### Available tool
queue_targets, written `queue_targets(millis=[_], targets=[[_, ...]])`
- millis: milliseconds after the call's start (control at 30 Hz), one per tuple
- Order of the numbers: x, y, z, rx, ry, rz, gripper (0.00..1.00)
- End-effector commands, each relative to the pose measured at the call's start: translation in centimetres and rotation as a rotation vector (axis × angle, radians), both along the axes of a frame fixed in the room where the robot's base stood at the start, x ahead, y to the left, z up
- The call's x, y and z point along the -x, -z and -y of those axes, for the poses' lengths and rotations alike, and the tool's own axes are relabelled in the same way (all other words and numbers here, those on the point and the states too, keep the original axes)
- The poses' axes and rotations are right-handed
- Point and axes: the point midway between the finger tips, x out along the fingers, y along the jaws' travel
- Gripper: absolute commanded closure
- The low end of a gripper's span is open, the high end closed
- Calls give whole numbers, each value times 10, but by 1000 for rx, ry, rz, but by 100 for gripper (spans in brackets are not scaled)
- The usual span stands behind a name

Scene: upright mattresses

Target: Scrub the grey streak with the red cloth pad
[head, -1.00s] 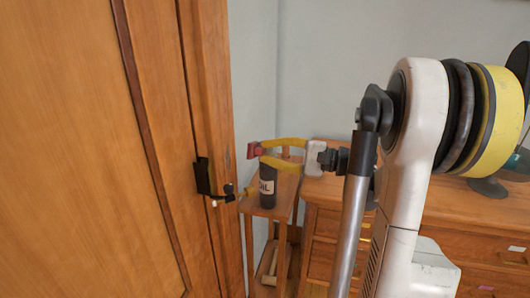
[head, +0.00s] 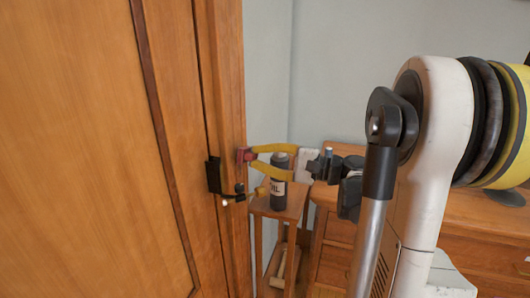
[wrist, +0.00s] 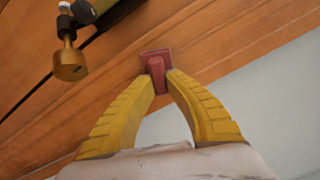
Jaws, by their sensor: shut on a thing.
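The red cloth pad (head: 245,154) is small and is held between the yellow fingertips of my gripper (head: 253,159). In the wrist view the pad (wrist: 155,62) lies over the wooden door frame (wrist: 205,42), and my gripper's fingers (wrist: 160,82) close on its raised grip. In the head view the pad is at the frame's right edge; it looks close to or touching the wood, but I cannot tell which. I cannot make out the grey streak in either current view; the pad or fingers may hide it.
A black latch (head: 214,175) sits on the frame just left of the pad. A brass knob (wrist: 70,64) shows in the wrist view. A dark labelled bottle (head: 279,192) stands on a wooden stand (head: 291,208) below the fingers. A wooden dresser (head: 455,225) is at right.

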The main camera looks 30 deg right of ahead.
Motion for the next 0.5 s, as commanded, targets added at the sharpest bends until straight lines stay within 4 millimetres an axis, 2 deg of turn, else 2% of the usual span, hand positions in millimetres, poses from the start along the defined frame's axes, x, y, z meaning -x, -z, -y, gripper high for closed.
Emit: queue_targets(millis=[33, 267, 500], targets=[[-2, 18, 2, 0, 1, 0, 100], [-1, 51, 2, 0, 1, 0, 100], [-18, 47, 23, 0, 1, 0, 100]])
